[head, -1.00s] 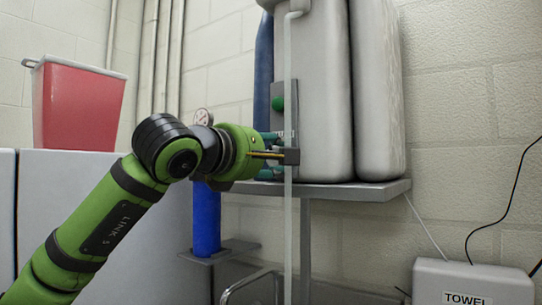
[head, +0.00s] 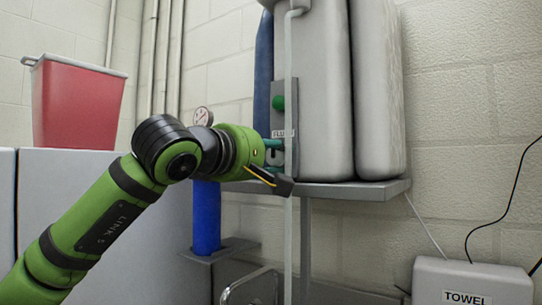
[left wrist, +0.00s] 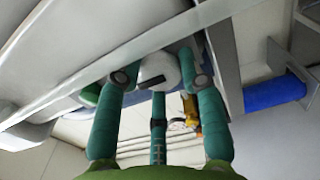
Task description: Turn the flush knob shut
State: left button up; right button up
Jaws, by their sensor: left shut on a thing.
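The flush knob (left wrist: 160,70) is a pale round knob with a dark mark on its face, seen in the left wrist view between the teal fingers. In the head view it is hidden behind my gripper. My left gripper (head: 273,152) is at the grey panel (head: 291,97), just below the partly covered label that reads "FLU" (head: 282,133). In the left wrist view my left gripper (left wrist: 160,78) has its fingers closed around the knob's sides. The knob's exact turn angle is hard to read. My right gripper is not in view.
A green button (head: 278,103) sits on the panel above my gripper. A thin clear upright tube (head: 289,60) passes close to it. Large grey containers (head: 325,110) stand on the shelf (head: 365,189). A blue cylinder (head: 206,215) stands below, with a gauge (head: 203,115) nearby.

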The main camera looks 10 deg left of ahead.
pick_arm(q)
jog(key=shift+d, duration=0.15)
jog(key=o, duration=1)
jog(key=shift+o, duration=0.6)
jog(key=shift+d, duration=0.2)
jog(key=shift+s+a, duration=0.15)
jog(key=shift+a, duration=0.05)
jog(key=v, duration=1.1)
jog(key=shift+s, duration=0.35)
